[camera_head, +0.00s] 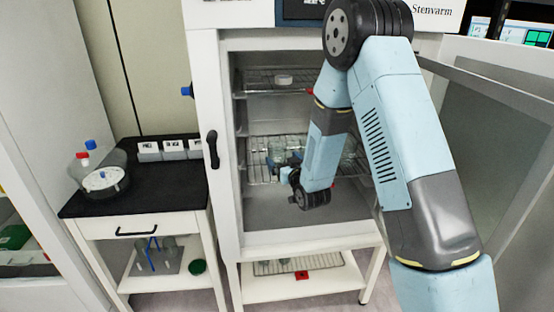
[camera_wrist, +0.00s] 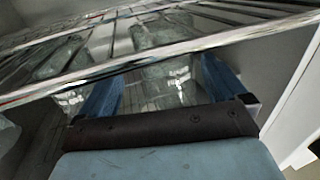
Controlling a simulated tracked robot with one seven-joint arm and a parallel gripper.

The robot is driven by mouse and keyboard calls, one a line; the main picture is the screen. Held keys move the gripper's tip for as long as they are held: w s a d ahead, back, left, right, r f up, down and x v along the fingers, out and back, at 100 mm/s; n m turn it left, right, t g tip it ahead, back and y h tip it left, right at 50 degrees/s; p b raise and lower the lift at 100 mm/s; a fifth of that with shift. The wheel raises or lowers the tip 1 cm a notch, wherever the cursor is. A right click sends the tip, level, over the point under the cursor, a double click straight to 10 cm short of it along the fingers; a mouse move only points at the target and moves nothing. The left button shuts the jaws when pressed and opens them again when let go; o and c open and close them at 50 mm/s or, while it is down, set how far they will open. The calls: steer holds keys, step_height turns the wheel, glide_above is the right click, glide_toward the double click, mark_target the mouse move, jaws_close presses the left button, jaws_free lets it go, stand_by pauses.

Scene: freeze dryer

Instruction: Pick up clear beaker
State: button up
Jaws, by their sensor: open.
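In the wrist view, a clear glass beaker (camera_wrist: 172,88) stands between the two blue fingers of my gripper (camera_wrist: 162,74), with a finger on each side. The fingers are apart and I cannot make out contact with the glass. A shelf rail crosses in front of the beaker, and part of the glass shows through the wires. In the head view, my gripper (camera_head: 283,160) is inside the open cabinet at the middle wire shelf. Clear glassware (camera_head: 350,150) shows on that shelf, partly hidden by my arm.
The wire shelf (camera_wrist: 110,70) runs close over my fingers. More clear glass (camera_wrist: 8,135) is at the left edge of the wrist view. The cabinet's side walls and open door (camera_head: 480,130) bound the space. A black-topped side table (camera_head: 150,190) stands to the left.

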steer(key=shift+a+x, duration=0.2)
steer(key=shift+x, duration=1.25)
steer(key=shift+a+x, duration=0.15)
steer(key=shift+x, duration=1.35)
steer(key=shift+s, duration=0.15)
steer(key=shift+c, duration=0.4)
steer(key=c, duration=1)
steer(key=shift+r, duration=0.15)
